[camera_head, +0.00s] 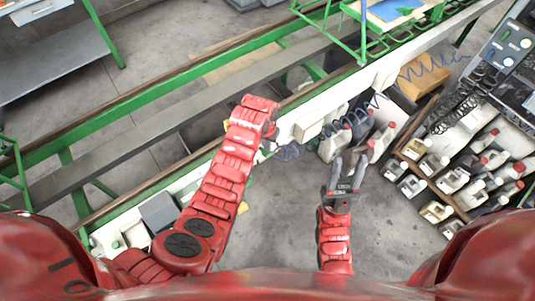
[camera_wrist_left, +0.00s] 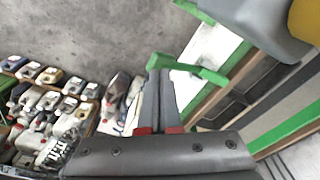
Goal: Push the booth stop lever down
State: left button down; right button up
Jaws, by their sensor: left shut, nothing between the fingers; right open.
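In the left wrist view, a short green bar (camera_wrist_left: 195,69), which looks like the stop lever, crosses just at the tips of my left gripper (camera_wrist_left: 161,74). Its fingers are together with nothing between them. The bar overlaps the fingertips in the picture; I cannot tell whether they touch. In the head view, my left gripper (camera_head: 268,147) is small and partly hidden below the wrist, beside the white rail, and the lever cannot be made out clearly. My right gripper (camera_head: 349,160) is open and empty over the floor to the right.
A green-edged bench rail (camera_head: 180,175) runs diagonally past my left arm. A white box (camera_head: 308,128) and a coiled blue hose (camera_head: 345,122) are right of my left gripper. A wooden crate of bottles (camera_head: 455,175) stands at the right. Grey floor (camera_head: 290,205) is clear in front.

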aim_at(266, 154)
pick_arm(q)
jog(key=f, duration=0.2)
jog(key=f+b, duration=0.1)
jog(key=shift+w+f, duration=0.2)
jog(key=shift+w, duration=0.05)
notch_tip(266, 154, down, 3)
jog(key=b, duration=0.2)
jog(key=shift+f+b, duration=0.2)
jog(key=shift+b, duration=0.15)
jog(key=shift+r, duration=0.1)
jog(key=shift+s+a+r+p, duration=0.1)
jog(key=shift+s+r+p, duration=0.2)
jog(key=shift+p, duration=0.3)
jog(key=shift+s+a+r+p, duration=0.2)
jog(key=shift+s+p, duration=0.1)
jog(key=shift+s, duration=0.3)
jog(key=shift+s+a+r+p, duration=0.1)
jog(key=shift+s+a+p, duration=0.15)
jog(key=shift+s, duration=0.3)
